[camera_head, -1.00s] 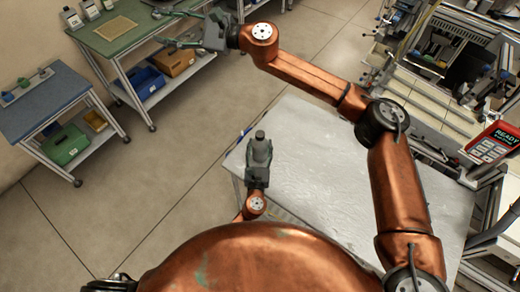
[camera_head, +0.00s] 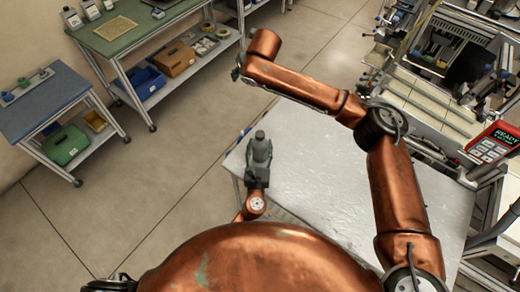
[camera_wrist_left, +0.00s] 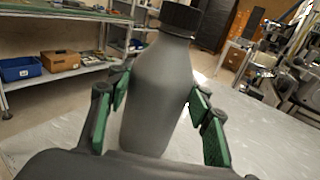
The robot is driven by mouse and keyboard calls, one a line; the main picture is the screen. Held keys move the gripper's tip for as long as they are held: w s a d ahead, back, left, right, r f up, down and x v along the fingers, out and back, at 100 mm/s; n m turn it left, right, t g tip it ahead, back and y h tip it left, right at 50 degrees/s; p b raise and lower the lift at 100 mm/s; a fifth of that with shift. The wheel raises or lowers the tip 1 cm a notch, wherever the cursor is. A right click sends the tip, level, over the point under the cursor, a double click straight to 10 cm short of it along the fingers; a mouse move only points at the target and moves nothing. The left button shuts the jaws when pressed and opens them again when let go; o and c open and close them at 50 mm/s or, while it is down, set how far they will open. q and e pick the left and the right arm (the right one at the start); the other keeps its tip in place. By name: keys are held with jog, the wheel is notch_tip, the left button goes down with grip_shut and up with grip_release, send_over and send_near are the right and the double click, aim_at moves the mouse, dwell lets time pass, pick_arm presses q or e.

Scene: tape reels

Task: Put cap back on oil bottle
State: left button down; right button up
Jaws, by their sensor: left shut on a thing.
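My left gripper (camera_head: 258,172) holds a grey oil bottle (camera_head: 259,152) upright above the near left part of the white table. In the left wrist view, the bottle (camera_wrist_left: 160,95) stands between the green finger pads of the left gripper (camera_wrist_left: 160,125). A dark ribbed cap (camera_wrist_left: 181,17) sits on the bottle's neck, cut by the top edge of that view. My right arm reaches to the upper middle. Its gripper is mostly hidden behind the wrist, with only a small grey part showing.
The white table (camera_head: 350,185) is bare around the bottle. A green workbench (camera_head: 130,30) with a blue bin (camera_head: 143,82) and a brown box (camera_head: 174,60) stands at the upper left. A blue-topped cart (camera_head: 42,108) stands at the left. Equipment fills the right. Open floor lies between.

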jog(key=s+d+f+g+h, duration=0.1)
jog(key=s+d+f+g, duration=0.15)
jog(key=s+f, duration=0.3)
jog(key=n+g+h, duration=0.2)
jog(key=g, duration=0.2)
send_over(260, 134)
notch_tip(260, 134, down, 2)
jog(key=shift+m, duration=0.3)
jog(key=shift+f, duration=4.05)
jog(key=shift+c, duration=0.4)
